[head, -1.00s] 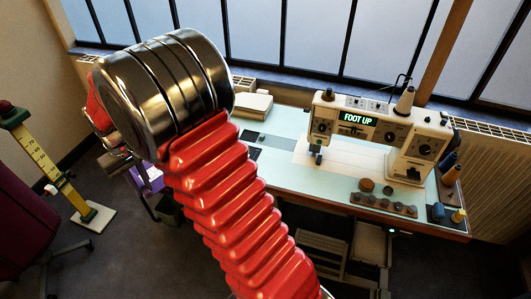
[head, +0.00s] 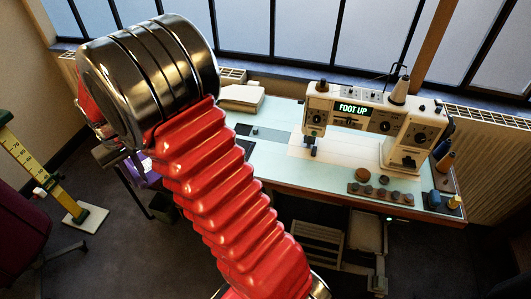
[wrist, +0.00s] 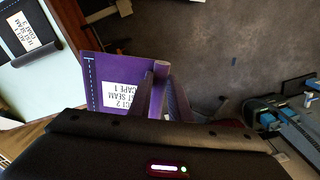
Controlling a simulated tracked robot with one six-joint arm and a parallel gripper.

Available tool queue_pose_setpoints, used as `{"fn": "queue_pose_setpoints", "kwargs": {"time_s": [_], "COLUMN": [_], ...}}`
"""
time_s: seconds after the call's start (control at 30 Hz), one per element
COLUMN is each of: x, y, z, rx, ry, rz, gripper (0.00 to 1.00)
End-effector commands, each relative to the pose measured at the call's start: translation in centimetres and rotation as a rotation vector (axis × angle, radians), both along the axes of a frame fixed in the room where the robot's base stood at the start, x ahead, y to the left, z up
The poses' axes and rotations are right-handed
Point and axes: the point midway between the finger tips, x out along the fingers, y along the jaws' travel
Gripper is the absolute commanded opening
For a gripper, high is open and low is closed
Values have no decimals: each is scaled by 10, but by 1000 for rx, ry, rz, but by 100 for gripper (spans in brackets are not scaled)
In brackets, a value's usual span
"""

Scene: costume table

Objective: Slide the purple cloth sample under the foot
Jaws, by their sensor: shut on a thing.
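The purple cloth sample (wrist: 112,66) has a white label and a dashed stitch line along one edge. My gripper (wrist: 162,72) is shut on it, and the cloth hangs over the dark floor beside the table in the wrist view. In the head view a little purple (head: 148,176) shows at the left end of the table, mostly hidden behind my arm. The sewing machine (head: 427,130) stands on the table to the right, its display reading FOOT UP. Its foot (head: 311,149) is under the left end of the head, well to the right of my gripper.
The pale green table (head: 270,166) has free room left of the machine. Dark squares and a stack of pale cloth lie at its left and back. A tray of several round pieces (head: 380,193) and thread spools are at the right. A measuring stand (head: 55,195) is on the floor, left.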

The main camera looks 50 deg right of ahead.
Motion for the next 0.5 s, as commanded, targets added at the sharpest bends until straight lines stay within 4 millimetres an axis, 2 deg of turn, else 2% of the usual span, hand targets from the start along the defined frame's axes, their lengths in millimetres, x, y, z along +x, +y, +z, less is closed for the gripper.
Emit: {"fn": "queue_pose_setpoints", "kwargs": {"time_s": [0.27,0.5], "x": [-15,-36], "y": [-69,-128], "z": [-9,-17], "rx": [0,0], "ry": [1,2], "rz": [-176,-337], "gripper": [0,0]}}
